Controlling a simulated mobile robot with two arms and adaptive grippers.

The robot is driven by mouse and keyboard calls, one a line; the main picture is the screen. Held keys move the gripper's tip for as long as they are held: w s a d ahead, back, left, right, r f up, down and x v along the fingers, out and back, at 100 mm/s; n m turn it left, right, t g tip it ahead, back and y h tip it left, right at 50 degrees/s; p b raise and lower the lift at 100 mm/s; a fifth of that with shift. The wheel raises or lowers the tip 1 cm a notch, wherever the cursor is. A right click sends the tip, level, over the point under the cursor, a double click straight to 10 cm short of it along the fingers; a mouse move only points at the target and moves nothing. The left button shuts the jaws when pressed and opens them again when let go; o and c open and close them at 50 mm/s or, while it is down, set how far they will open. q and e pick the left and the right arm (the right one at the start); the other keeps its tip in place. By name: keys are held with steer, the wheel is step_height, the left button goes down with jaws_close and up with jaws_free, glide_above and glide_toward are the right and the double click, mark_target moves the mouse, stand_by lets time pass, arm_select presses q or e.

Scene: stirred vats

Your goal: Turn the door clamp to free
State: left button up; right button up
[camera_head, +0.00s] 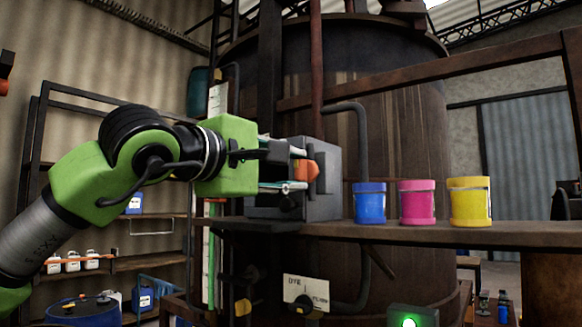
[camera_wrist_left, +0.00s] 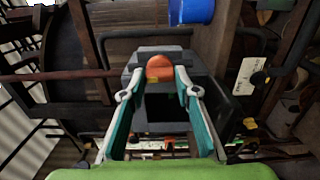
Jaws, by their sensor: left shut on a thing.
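The door clamp shows as a rounded orange knob (camera_head: 308,170) on the front of a dark grey box (camera_head: 325,160) beside the large vat. In the left wrist view the orange knob (camera_wrist_left: 159,67) sits at the top of the grey box (camera_wrist_left: 150,128). My left gripper (camera_head: 300,170) reaches in from the left, level with the knob. Its two fingers are closed on the knob, one on either side, as the left wrist view (camera_wrist_left: 156,76) also shows. The knob's far side and its mount are hidden. My right gripper is not in view.
Blue (camera_head: 369,203), pink (camera_head: 417,202) and yellow (camera_head: 470,201) cups stand on a shelf (camera_head: 480,236) right of the box. A bent grey pipe (camera_head: 364,140) rises close behind the box. A small green-lit box (camera_head: 410,318) is below. A red pipe (camera_head: 316,70) runs above.

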arm_select(q)
steer(key=shift+m, duration=0.3)
steer(key=shift+c, duration=0.2)
steer(key=o, duration=1.1)
steer(key=shift+s, duration=0.1)
steer(key=v, duration=1.2)
